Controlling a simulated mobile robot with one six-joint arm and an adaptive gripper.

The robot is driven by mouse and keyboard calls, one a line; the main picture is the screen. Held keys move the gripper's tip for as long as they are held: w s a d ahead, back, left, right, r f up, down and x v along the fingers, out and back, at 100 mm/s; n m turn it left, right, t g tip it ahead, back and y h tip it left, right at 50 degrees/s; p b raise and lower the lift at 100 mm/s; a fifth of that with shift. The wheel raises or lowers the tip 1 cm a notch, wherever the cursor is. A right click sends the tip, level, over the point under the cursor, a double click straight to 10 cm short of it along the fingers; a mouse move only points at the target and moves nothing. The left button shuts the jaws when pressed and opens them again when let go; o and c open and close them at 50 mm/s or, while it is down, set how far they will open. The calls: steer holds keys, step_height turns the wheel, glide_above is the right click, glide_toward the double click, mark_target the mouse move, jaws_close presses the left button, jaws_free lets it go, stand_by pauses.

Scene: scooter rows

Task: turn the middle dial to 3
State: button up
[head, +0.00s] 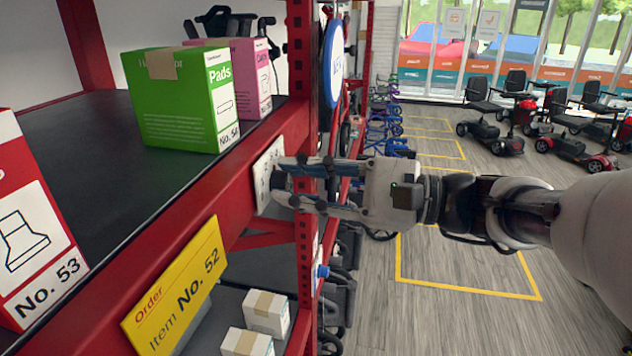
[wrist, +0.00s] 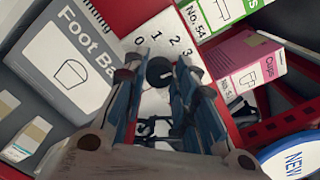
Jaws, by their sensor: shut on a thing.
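A white dial panel (head: 262,178) is fixed on the red shelf beam, seen nearly edge-on in the head view. In the wrist view the panel (wrist: 157,48) shows the digits 0, 1, 2 and 3 in an arc above a round black dial (wrist: 160,70). My gripper (head: 282,183) reaches the panel from the right. In the wrist view my gripper (wrist: 160,76) has its blue-grey fingers on both sides of the dial and is shut on it. The dial's pointer cannot be made out. Other dials are hidden or not distinguishable.
A green box (head: 180,105) and a pink box (head: 252,75) stand on the shelf above. A yellow order sign (head: 178,290) hangs on the beam. Small boxes (head: 265,312) sit on the lower shelf. Open floor (head: 465,260) lies right of the rack, with scooters (head: 495,120) farther back.

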steer(key=shift+f+n+b, duration=0.1)
steer(key=shift+n+b, duration=0.5)
steer(key=o, duration=1.1)
steer(key=shift+c, duration=0.2)
steer(key=shift+d, duration=0.1)
steer(key=s+d, duration=0.1)
steer(key=d, duration=1)
steer(key=shift+s+d, duration=0.35)
steer(key=shift+d, duration=0.05)
